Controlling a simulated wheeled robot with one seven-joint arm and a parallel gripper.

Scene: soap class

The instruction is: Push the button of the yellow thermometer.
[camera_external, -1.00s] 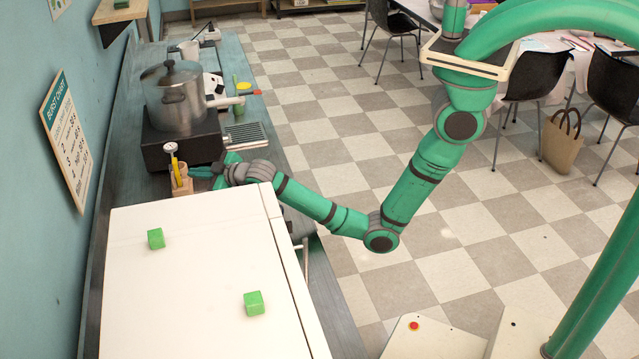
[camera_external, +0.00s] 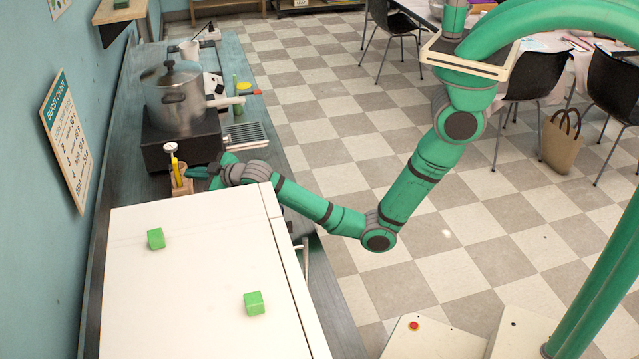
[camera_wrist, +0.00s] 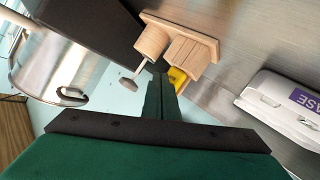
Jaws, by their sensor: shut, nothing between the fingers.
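The yellow thermometer (camera_external: 176,172) stands tilted in a small wooden holder (camera_external: 183,189) on the counter, beside the hot plate. In the wrist view, the shut fingers (camera_wrist: 161,90) partly cover the yellow thermometer (camera_wrist: 177,78); the wooden holder (camera_wrist: 188,47) shows beyond. I cannot tell whether the tips touch the thermometer, and its button cannot be made out.
A steel pot (camera_external: 180,98) stands on the black hot plate (camera_external: 160,146) behind the holder. A large white box-like surface (camera_external: 200,290) with two green cubes (camera_external: 155,239) lies in front. A white case with a purple label (camera_wrist: 285,105) is at the wrist view's right.

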